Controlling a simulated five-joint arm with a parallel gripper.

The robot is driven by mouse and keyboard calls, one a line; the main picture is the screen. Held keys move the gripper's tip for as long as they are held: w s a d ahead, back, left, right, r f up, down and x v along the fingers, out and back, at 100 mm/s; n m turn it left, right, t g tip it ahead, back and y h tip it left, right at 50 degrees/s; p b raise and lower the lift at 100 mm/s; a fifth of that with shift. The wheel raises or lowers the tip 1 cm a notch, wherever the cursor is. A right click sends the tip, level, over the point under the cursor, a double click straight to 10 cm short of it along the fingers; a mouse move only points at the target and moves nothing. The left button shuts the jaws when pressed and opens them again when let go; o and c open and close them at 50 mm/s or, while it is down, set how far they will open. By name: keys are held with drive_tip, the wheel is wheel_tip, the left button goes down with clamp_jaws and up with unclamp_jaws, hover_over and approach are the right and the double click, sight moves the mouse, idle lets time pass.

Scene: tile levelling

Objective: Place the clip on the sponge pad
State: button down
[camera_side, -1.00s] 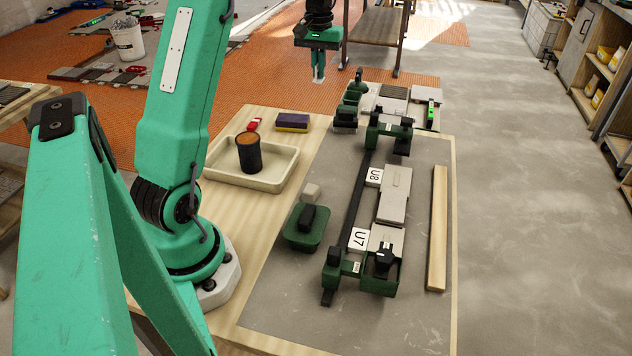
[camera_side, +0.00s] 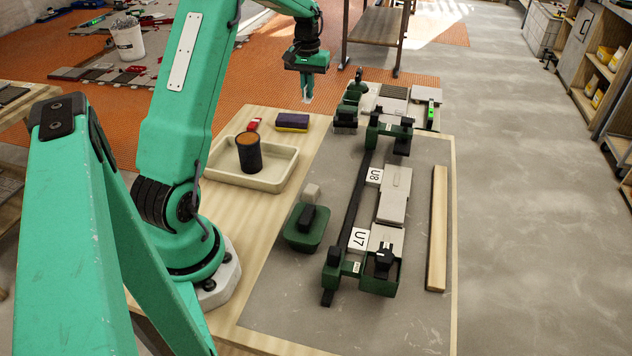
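The sponge pad (camera_side: 292,122), dark purple on top and yellow below, lies on the wooden table behind the tray. My gripper (camera_side: 307,92) hangs in the air beyond the table's far edge, pointing down, above and slightly right of the pad in the picture. Its fingers are close together on a small pale piece that shows at their tips; it looks like the clip (camera_side: 307,100), but it is too small to make out fully. The pad's top is bare.
A cream tray (camera_side: 281,178) holds a dark cup (camera_side: 249,152). A small red item (camera_side: 254,124) lies behind it. A green clamp frame (camera_side: 362,270) with tiles stands on the grey mat (camera_side: 390,318). A wooden strip (camera_side: 437,228) lies at right.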

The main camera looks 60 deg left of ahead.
hover_over(291, 116)
wheel_tip(291, 116, down, 5)
drive_tip(key=shift+w+r, duration=0.1)
drive_tip(key=shift+r, duration=0.1)
drive_tip(key=shift+f, duration=2)
drive_tip(key=shift+f, duration=0.15)
drive_tip(key=c, duration=1.6)
unclamp_jaws()
drive_tip(key=shift+c, duration=0.2)
wheel_tip(291, 116, up, 12)
drive_tip(key=shift+r, duration=0.2)
drive_tip(key=shift+d, duration=0.1)
